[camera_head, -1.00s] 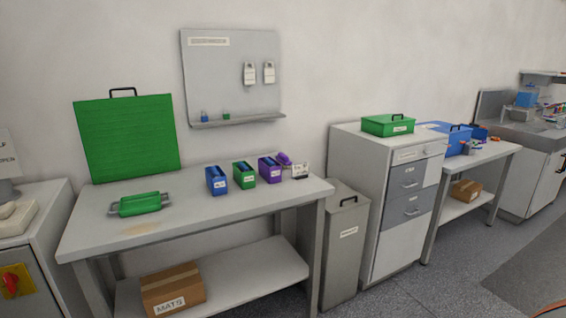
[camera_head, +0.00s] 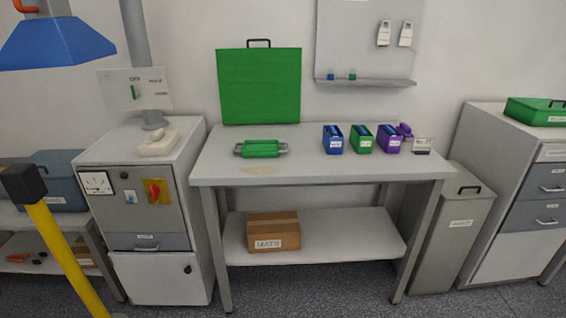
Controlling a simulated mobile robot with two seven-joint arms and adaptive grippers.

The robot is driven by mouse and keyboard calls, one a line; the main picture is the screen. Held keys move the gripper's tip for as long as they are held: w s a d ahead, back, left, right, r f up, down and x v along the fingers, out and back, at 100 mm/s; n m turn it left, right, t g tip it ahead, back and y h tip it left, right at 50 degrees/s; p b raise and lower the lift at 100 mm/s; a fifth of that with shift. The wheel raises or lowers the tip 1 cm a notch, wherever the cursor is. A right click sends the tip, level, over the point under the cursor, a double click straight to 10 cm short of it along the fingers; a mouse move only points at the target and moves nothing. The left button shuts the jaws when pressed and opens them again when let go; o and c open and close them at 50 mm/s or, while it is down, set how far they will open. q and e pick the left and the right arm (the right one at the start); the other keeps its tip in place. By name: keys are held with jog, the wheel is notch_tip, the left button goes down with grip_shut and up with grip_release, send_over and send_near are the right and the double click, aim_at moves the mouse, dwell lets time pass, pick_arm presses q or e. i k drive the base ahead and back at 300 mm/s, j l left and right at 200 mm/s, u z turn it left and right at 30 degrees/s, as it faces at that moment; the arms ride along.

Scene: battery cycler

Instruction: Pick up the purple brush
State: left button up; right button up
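A small purple object (camera_head: 405,130), which may be the purple brush, is on the right part of the workbench. It sits just behind and right of a purple box (camera_head: 389,145), which hides part of it. It is too small for me to make out bristles or a handle. A small white sign (camera_head: 423,146) stands in front of it to the right. The workbench top (camera_head: 310,166) is white. Neither of my grippers is in view.
A blue box (camera_head: 333,145) and a green box (camera_head: 361,145) stand left of the purple one. A yellow post (camera_head: 62,255) and a blue hood (camera_head: 55,43) are at the left. Floor shows before the bench.

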aim_at(403, 129)
jog(key=i+l, duration=0.15)
jog(key=l, duration=0.2)
jog(key=i+l, duration=0.2)
jog(key=l, duration=0.15)
jog(key=i+l, duration=0.15)
jog(key=l, duration=0.2)
jog(key=i+l, duration=0.2)
jog(key=l, duration=0.15)
